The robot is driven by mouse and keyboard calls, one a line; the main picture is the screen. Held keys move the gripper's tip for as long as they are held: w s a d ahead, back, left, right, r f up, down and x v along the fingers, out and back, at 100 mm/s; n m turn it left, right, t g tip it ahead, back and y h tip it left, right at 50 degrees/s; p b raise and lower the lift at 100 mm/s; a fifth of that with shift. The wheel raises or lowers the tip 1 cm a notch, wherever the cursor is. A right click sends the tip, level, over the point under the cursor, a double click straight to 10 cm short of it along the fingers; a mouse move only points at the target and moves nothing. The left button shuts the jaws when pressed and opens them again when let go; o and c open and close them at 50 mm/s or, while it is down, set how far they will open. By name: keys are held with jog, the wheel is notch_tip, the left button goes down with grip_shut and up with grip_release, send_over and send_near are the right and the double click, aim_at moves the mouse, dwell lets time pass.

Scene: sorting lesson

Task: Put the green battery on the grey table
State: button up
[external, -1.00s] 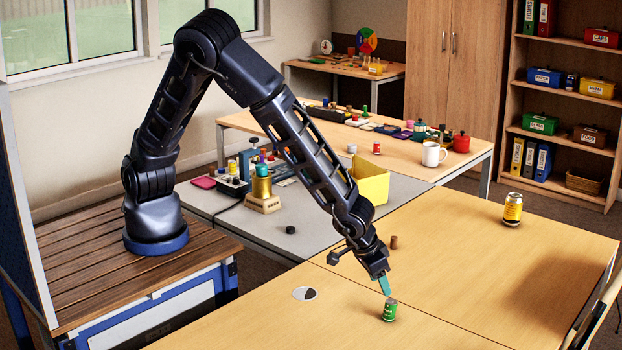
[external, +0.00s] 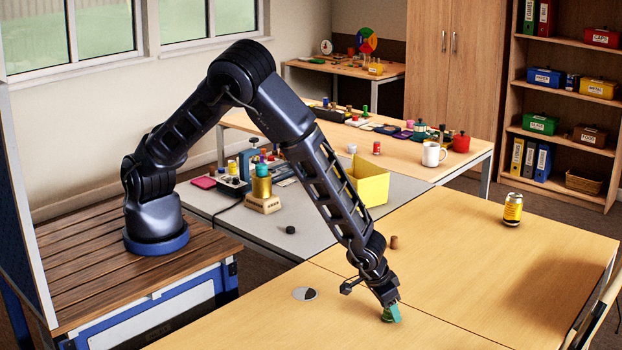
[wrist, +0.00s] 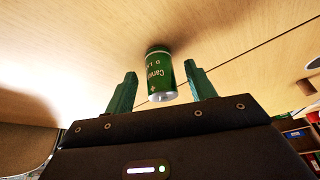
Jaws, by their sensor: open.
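The green battery (wrist: 159,72), a short can-shaped cell with white lettering and a silver end, is on the light wooden table (external: 470,290). In the wrist view it stands between my gripper's two green fingers (wrist: 161,90), with a gap on each side. In the external view my gripper (external: 391,313) is low over the wooden table and hides most of the battery (external: 386,319). My gripper is open and holds nothing. The grey table (external: 255,230) is left of and behind the wooden table.
A yellow bin (external: 370,184), a gold cup on a wooden stand (external: 262,190) and a black disc (external: 290,229) are on the grey table. A brown cork-like piece (external: 394,242), a yellow can (external: 512,209) and a black-and-white disc (external: 304,294) are on the wooden table.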

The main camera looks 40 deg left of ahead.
jog(key=shift+w+f, duration=0.2)
jog(key=shift+f, duration=0.3)
jog(key=shift+c, duration=0.4)
grip_shut()
jog(key=shift+d+r, duration=0.1)
notch_tip(320, 180, up, 20)
jog(key=shift+w, duration=0.1)
